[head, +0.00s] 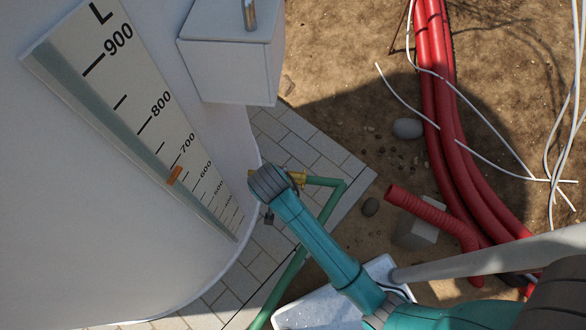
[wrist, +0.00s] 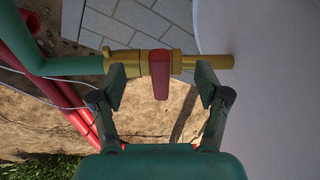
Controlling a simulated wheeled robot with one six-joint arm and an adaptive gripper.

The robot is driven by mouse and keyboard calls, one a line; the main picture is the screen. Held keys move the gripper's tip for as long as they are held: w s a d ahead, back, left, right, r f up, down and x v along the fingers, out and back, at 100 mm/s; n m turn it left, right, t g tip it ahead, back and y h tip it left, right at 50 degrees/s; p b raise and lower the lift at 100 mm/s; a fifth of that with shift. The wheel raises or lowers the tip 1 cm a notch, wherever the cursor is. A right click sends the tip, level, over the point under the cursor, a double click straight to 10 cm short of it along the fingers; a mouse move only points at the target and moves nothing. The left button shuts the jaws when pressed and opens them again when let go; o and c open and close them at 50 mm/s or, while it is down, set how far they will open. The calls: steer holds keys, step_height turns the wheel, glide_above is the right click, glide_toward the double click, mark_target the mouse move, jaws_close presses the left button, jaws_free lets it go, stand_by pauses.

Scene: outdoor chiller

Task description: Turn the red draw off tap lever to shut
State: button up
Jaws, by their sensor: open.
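The red lever (wrist: 160,75) sits on a brass tap (wrist: 185,63) in the wrist view. In that picture the lever points down, across the line of the brass pipe. My gripper (wrist: 162,86) is open, with one finger on each side of the lever and a gap to it on both sides. I cannot tell how far the fingertips are from the lever in depth. In the head view a bit of the yellow brass (head: 297,178) shows beside my wrist, at the tank's foot. The lever is hidden there, and my fingers are mostly hidden.
A green pipe (head: 331,192) joins the brass from the right. The white tank (head: 120,230) with a litre scale (head: 165,130) stands at the left, close to the tap. A grey box (head: 235,60) is fixed above. Red hoses (head: 435,100) and white cables lie on bare soil.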

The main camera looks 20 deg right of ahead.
steer(key=v, duration=0.7)
stand_by(0.5)
steer(key=s+a+r, duration=0.2)
steer(key=s+a, duration=0.5)
steer(key=s, duration=0.4)
steer(key=shift+r, duration=0.35)
steer(key=shift+s+d, duration=0.1)
